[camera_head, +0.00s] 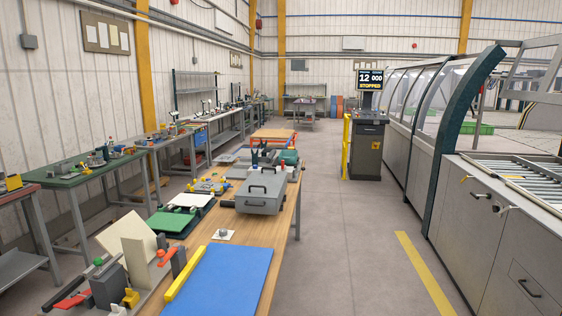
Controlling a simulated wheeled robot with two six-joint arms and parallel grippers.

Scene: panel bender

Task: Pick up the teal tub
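A small teal-green object (289,157), which looks like the teal tub, stands on the long wooden workbench (284,222). It is beyond the grey case with a black handle (262,193), near the bench's right edge. It is small in the picture, and its lower part is partly hidden by things in front of it. I cannot tell what is in it. Neither of my grippers shows in the head view.
The bench's near end holds a blue mat (225,280), a green board (168,221) and several clamps and blocks. A grey-green machine (430,150) stands along the right. The floor aisle (345,235) between bench and machine is clear. A control console (366,145) stands farther back.

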